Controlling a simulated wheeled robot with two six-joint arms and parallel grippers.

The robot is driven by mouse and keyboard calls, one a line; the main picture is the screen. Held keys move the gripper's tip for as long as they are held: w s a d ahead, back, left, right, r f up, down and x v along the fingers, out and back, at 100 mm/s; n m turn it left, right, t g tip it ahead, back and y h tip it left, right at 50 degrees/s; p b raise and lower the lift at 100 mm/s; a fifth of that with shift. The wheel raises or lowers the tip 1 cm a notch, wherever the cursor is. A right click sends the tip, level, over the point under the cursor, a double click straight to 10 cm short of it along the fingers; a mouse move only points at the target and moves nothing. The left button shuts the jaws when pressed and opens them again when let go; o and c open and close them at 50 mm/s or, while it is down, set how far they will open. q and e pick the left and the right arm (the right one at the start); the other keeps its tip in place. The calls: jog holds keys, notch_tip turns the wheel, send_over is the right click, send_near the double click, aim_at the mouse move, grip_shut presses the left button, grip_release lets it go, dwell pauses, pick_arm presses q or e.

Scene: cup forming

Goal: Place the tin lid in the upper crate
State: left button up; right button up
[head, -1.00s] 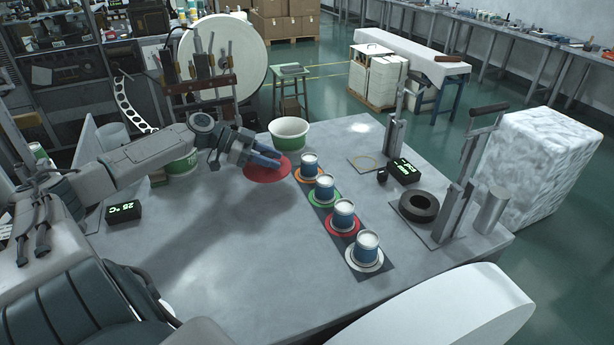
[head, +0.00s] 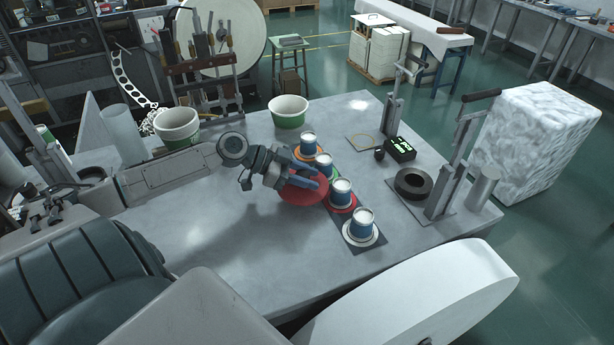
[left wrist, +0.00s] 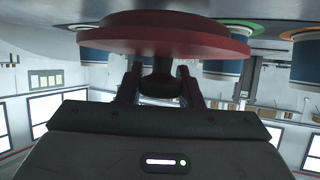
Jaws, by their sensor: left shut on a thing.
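My left gripper (head: 306,182) is shut on the tin lid (head: 300,195), a red disc, and holds it above the table beside the row of cups. In the left wrist view the lid (left wrist: 160,38) shows close up, with the fingers (left wrist: 161,80) on either side of its dark knob (left wrist: 161,85). In the head view my gripper covers part of the lid. I cannot make out a crate in these views. My right gripper is not in view.
Several blue-white cups (head: 361,225) stand on coloured rings in a row along a dark strip (head: 372,246), right of the lid. Green-white tubs (head: 290,112) stand at the back. A black ring (head: 414,184) and lever stands occupy the right side. The table's front left is clear.

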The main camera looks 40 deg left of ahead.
pick_arm(q)
jog(key=shift+f+p, duration=0.3)
jog(key=shift+f, duration=0.75)
jog(key=o, duration=1)
jog(key=shift+s, duration=0.1)
